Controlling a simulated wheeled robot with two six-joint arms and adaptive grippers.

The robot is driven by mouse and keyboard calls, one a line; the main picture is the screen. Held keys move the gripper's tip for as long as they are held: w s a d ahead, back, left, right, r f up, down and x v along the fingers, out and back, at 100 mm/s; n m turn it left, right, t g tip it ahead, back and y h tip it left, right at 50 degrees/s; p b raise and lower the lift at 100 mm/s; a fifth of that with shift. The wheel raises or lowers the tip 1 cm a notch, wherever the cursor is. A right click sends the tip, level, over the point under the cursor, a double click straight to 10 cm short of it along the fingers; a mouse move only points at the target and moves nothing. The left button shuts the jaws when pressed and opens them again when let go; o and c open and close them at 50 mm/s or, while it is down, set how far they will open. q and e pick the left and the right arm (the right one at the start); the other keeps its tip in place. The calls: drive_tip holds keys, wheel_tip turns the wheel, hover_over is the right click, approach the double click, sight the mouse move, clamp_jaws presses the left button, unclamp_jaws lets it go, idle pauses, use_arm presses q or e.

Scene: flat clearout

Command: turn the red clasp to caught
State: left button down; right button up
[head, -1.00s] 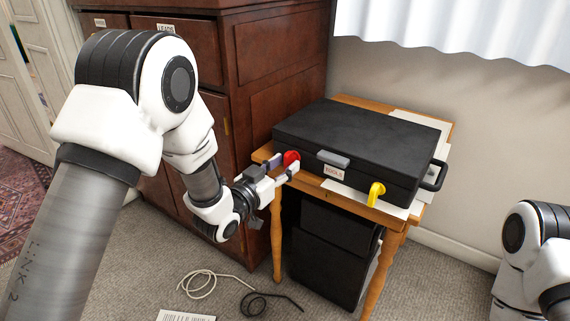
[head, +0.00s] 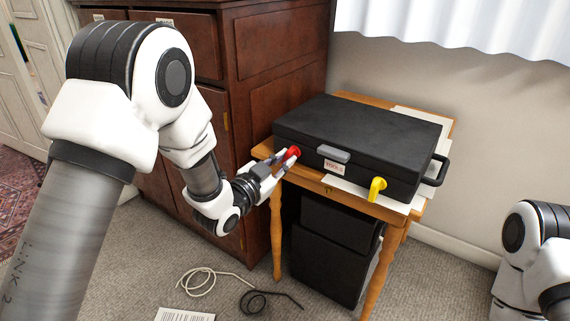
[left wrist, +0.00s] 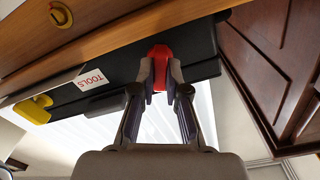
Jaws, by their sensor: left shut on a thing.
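The black case (head: 355,140) lies closed on a small wooden table, with a grey handle and a TOOLS label (head: 333,167) on its front. The red clasp (head: 294,151) is at the left end of the case's front. My left gripper (head: 286,158) is shut on the red clasp; in the left wrist view the clasp (left wrist: 160,62) stands between both fingertips (left wrist: 160,80). The fingers hide part of the clasp in the head view. A yellow clasp (head: 376,188) sticks out from the right part of the front. My right gripper is out of view.
The wooden table (head: 262,151) stands beside a dark wooden cabinet (head: 275,70), close to my left arm. Black boxes (head: 325,262) stand under the table. A white cable (head: 205,280) and a black cable (head: 262,298) lie on the carpet.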

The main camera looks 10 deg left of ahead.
use_arm(q)
drive_tip(key=m+b, duration=0.1)
drive_tip(key=m, duration=0.1)
drive_tip(key=shift+f+m, duration=0.15)
drive_tip(key=shift+m, duration=0.25)
drive_tip(key=shift+m+b, duration=0.3)
drive_tip(key=shift+m, duration=0.6)
drive_tip(key=shift+m+b, duration=0.7)
drive_tip(key=shift+m, duration=0.5)
drive_tip(key=shift+m+b, duration=0.4)
drive_tip(key=shift+m, duration=0.5)
